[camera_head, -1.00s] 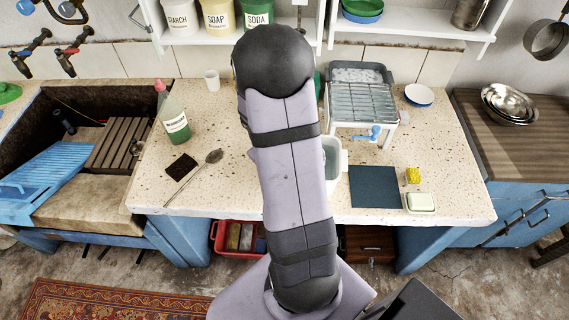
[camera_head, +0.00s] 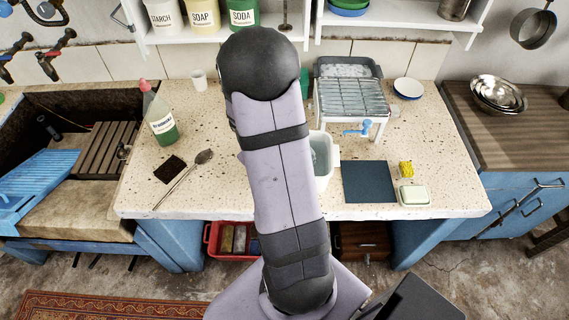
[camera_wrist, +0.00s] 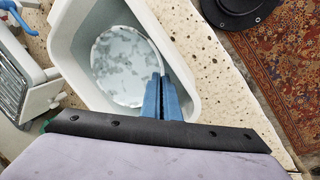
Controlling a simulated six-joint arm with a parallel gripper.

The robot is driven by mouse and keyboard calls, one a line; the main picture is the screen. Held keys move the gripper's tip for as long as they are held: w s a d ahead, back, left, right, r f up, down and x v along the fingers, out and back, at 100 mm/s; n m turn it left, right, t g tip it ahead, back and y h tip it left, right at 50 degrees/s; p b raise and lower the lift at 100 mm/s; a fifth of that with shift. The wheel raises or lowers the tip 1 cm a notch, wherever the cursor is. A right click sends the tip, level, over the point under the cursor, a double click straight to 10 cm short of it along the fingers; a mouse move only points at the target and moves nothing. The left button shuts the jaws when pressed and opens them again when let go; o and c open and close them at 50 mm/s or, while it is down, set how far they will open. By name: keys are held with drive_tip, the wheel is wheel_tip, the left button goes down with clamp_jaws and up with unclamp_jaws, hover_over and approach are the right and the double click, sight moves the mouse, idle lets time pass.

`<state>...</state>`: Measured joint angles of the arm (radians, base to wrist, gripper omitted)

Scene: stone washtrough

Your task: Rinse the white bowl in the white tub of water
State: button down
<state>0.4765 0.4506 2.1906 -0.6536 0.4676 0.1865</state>
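The white tub (camera_head: 322,178) stands on the speckled counter, partly hidden behind my arm in the head view. In the wrist view the tub (camera_wrist: 190,45) is seen from above, with my gripper (camera_wrist: 156,80) reaching into it. The blue fingers lie close together at the near right rim of the round white bowl (camera_wrist: 118,62) and appear shut on it. The bowl is inside the tub, its face mottled grey and white. The water level around it is hard to tell. The head view hides my gripper and the bowl behind my arm.
A wire rack (camera_head: 350,97) with a blue tap stands behind the tub. A dark blue mat (camera_head: 368,182), yellow sponge (camera_head: 406,169) and soap dish (camera_head: 413,195) lie to the right. A green bottle (camera_head: 160,118) and a spoon (camera_head: 185,178) are left. The mat is bare.

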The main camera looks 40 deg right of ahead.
drive_tip(key=shift+r, duration=0.1)
idle(0.4)
wheel_tip(320, 180, up, 9)
drive_tip(key=p, duration=0.7)
drive_tip(key=shift+p, duration=0.35)
idle(1.0)
wheel_tip(320, 180, up, 4)
drive_tip(key=p, duration=0.3)
idle(0.6)
